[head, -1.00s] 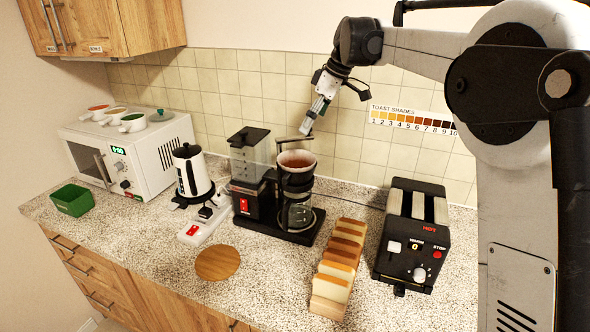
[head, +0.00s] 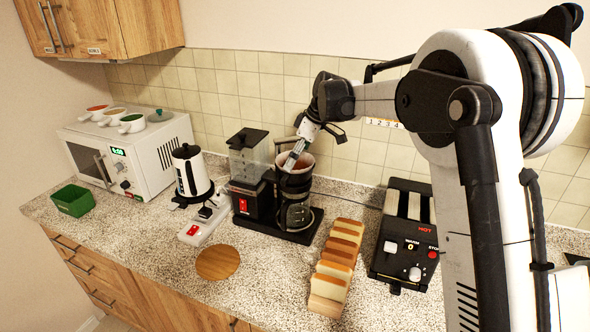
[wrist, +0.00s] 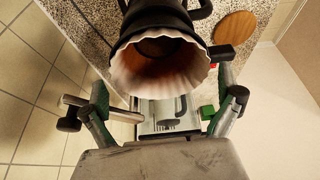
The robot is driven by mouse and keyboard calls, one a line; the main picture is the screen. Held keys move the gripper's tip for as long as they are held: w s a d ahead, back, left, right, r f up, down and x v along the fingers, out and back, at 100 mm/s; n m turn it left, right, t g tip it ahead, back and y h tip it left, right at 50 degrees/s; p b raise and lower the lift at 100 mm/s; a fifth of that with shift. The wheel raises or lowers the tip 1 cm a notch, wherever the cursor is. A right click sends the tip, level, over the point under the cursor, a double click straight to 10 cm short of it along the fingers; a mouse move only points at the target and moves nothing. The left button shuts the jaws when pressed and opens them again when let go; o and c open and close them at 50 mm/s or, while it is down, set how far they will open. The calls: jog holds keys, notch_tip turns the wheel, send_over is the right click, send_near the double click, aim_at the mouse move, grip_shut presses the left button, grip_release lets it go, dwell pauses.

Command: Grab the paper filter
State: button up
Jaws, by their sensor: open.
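The paper filter (wrist: 185,88) is white and fluted, with brown inside, and sits in the top of the black filter holder (wrist: 155,14) of the coffee maker. In the head view the filter (head: 306,160) shows as a pale rim on the coffee maker (head: 255,200), partly hidden by my gripper. My gripper (head: 293,160) is at the filter's rim, pointing down and to the left. In the wrist view my gripper (wrist: 157,108) is open, with its fingers spread to either side of the filter's near edge. I cannot tell whether a finger touches the paper.
A kettle (head: 191,172) and a power strip (head: 206,220) stand left of the coffee maker. Bread slices (head: 337,265) and a toaster (head: 405,240) are to the right. A round wooden board (head: 217,262) lies in front. The tiled wall (head: 215,90) is close behind.

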jog(key=shift+a+f, duration=0.15)
jog(key=shift+f, duration=0.3)
jog(key=c, duration=0.7)
jog(key=shift+r, duration=0.15)
